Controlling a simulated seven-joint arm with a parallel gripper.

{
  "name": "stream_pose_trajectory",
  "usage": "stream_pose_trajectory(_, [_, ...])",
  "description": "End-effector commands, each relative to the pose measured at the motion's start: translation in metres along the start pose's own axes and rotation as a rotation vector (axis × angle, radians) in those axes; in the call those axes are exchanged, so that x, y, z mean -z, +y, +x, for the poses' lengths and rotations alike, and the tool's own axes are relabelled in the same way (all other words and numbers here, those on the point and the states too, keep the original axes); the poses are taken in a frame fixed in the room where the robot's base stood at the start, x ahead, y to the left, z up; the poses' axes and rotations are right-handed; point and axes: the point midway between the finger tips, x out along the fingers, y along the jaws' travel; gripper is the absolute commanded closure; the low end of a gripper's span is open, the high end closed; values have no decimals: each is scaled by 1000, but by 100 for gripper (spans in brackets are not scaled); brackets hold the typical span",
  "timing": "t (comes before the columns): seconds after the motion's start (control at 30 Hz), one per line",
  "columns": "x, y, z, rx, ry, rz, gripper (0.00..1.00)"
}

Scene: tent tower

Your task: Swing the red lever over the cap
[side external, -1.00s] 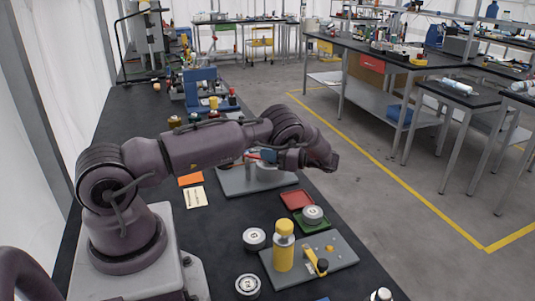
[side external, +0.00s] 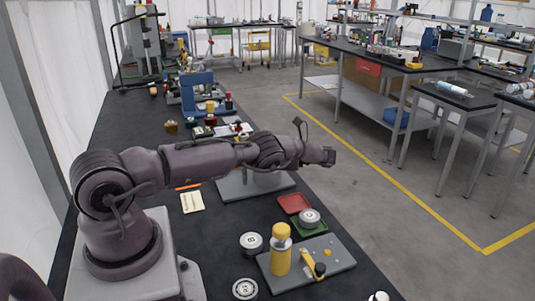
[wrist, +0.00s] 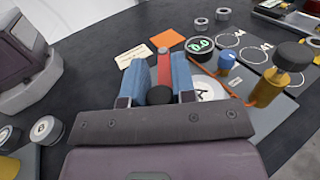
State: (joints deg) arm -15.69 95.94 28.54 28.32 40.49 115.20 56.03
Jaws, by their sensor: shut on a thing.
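The red lever (wrist: 163,60) shows in the wrist view between the two blue fingers of my gripper (wrist: 160,76). My gripper is shut on the lever, with a black knob (wrist: 160,97) between the fingers. A white disc marked with a letter (wrist: 208,88) lies just right of the fingers, partly hidden by my gripper; I cannot tell whether it is the cap.
A small blue knob (wrist: 227,62) and a black-topped brass cylinder (wrist: 282,82) stand to the right in the wrist view. An orange card (wrist: 168,38) lies beyond the lever. Red (side external: 292,203) and green trays, a yellow bottle (side external: 281,255) and round weights stand nearer the side camera.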

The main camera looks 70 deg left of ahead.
Motion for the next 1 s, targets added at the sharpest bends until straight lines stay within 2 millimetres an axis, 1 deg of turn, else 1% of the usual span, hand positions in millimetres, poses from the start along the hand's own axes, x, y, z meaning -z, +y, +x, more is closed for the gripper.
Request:
stream_pose_trajectory(0.2, [0, 0, 2, -2, -5, 0, 100])
stream_pose_trajectory(0.23, [0, 0, 2, -2, -5, 0, 71])
stream_pose_trajectory(0.27, [0, 0, 2, -2, -5, 0, 64])
stream_pose_trajectory(0.3, [0, 0, 2, -2, -4, 0, 55])
stream_pose_trajectory(0.33, [0, 0, 2, -2, -4, 0, 50])
stream_pose_trajectory(0.67, [-2, 0, 0, 0, -1, -1, 50])
stream_pose_trajectory(0.77, [-10, -1, 0, -1, -2, -2, 50])
stream_pose_trajectory(0.93, [-34, 0, 1, -2, -1, -2, 50])
stream_pose_trajectory(1.0, [-38, 5, 2, -2, -4, 0, 50])
